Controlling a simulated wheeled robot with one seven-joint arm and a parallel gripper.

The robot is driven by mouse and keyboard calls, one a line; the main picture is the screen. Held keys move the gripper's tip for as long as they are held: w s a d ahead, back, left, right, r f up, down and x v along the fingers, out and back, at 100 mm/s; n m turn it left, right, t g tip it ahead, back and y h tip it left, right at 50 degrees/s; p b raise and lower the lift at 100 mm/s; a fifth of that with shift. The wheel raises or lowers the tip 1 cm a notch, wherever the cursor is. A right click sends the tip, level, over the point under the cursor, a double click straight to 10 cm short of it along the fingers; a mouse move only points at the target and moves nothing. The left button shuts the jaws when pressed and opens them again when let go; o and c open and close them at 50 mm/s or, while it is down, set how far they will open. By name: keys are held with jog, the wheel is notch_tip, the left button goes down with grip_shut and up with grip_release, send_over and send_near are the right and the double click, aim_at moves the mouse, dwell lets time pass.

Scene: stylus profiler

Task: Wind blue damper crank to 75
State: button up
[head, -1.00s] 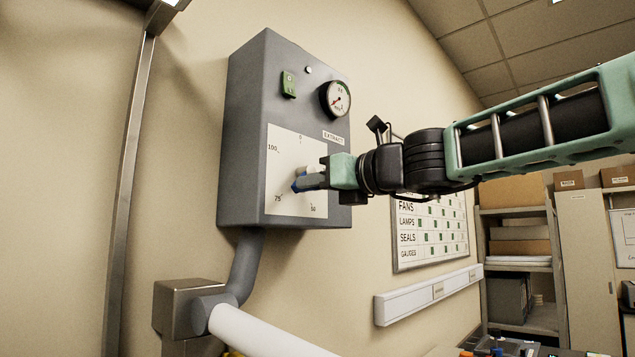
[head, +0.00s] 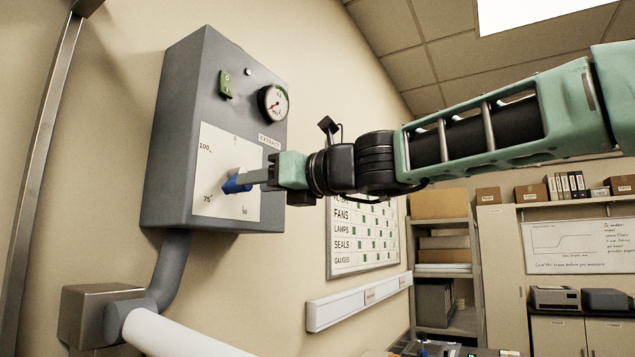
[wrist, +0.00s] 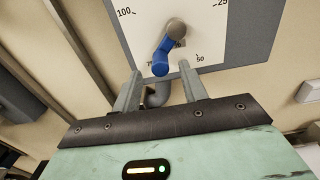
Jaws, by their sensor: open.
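The blue damper crank (head: 235,183) is on the white dial plate (head: 216,203) of a grey wall box. In the wrist view the crank (wrist: 164,55) hangs from a round hub (wrist: 176,29), and its knob end points at the 75 mark, partly covering it. My gripper (head: 250,178) is in front of the dial at the crank. In the wrist view its two fingers (wrist: 160,88) are spread apart, with the crank's end just beyond the tips and apart from them. In the head view the fingers overlap the crank's right side.
The grey box (head: 177,130) carries a green switch (head: 226,84) and a round gauge (head: 273,103) above the dial. A pipe (head: 172,270) runs down from it. A chart board (head: 362,235) and a white rail (head: 357,302) are on the wall to the right.

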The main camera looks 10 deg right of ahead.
jog(key=b+v, duration=0.4)
jog(key=v, duration=1)
